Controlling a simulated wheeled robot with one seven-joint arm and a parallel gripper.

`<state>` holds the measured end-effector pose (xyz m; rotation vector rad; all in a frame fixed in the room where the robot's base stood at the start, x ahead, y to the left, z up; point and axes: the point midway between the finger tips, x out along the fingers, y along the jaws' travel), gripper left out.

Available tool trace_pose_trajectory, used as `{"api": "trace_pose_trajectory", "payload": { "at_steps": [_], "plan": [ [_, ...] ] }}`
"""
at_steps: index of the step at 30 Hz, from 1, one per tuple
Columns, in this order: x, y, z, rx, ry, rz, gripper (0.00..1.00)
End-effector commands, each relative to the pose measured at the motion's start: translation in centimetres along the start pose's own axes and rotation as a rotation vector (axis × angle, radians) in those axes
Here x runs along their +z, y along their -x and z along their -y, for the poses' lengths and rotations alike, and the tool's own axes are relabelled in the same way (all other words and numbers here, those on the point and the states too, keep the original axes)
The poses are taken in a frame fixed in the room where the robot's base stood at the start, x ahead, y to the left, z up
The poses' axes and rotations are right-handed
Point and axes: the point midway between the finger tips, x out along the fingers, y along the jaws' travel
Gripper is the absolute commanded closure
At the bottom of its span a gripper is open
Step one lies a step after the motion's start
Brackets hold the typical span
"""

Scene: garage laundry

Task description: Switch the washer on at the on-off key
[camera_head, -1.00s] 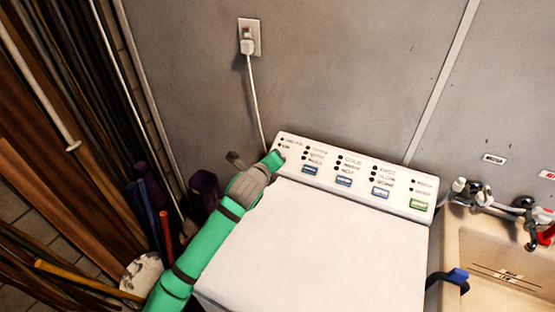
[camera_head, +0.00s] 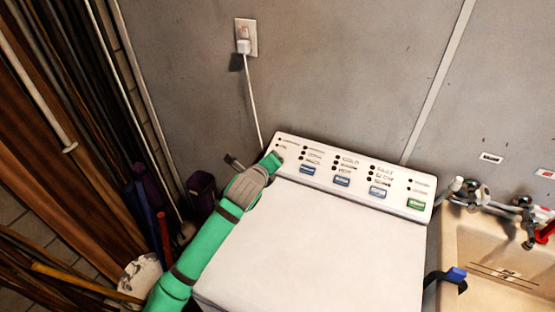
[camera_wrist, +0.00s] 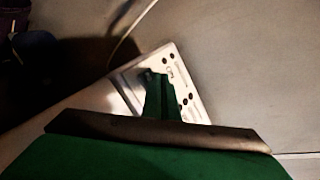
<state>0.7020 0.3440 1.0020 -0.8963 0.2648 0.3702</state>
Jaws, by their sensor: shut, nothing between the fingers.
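The white washer (camera_head: 325,245) stands against the grey wall, with a sloped control panel (camera_head: 327,168) along its back edge. The panel carries rows of small dark lights with labels, three blue keys and a green key (camera_head: 416,204) at the right end. My green gripper (camera_head: 276,158) is shut and empty, its tip at the panel's left end. The on-off key cannot be made out; my gripper covers part of that left end. In the wrist view my shut fingertips (camera_wrist: 157,80) lie over the panel (camera_wrist: 187,85); whether they touch it, I cannot tell.
A white plug (camera_head: 243,46) sits in the wall outlet, its cord running down behind the washer. A beige sink (camera_head: 500,265) with taps stands on the right. Poles, a white bucket (camera_head: 143,275) and a dark purple container (camera_head: 201,188) crowd the left.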

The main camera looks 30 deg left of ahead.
Motion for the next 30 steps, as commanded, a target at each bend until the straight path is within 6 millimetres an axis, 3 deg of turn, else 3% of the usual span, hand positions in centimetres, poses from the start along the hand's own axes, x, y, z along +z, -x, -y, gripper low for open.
{"api": "trace_pose_trajectory", "payload": {
  "at_steps": [30],
  "plan": [
    [-0.74, -0.58, 0.12, -0.006, -0.003, -0.005, 1.0]
  ]
}}
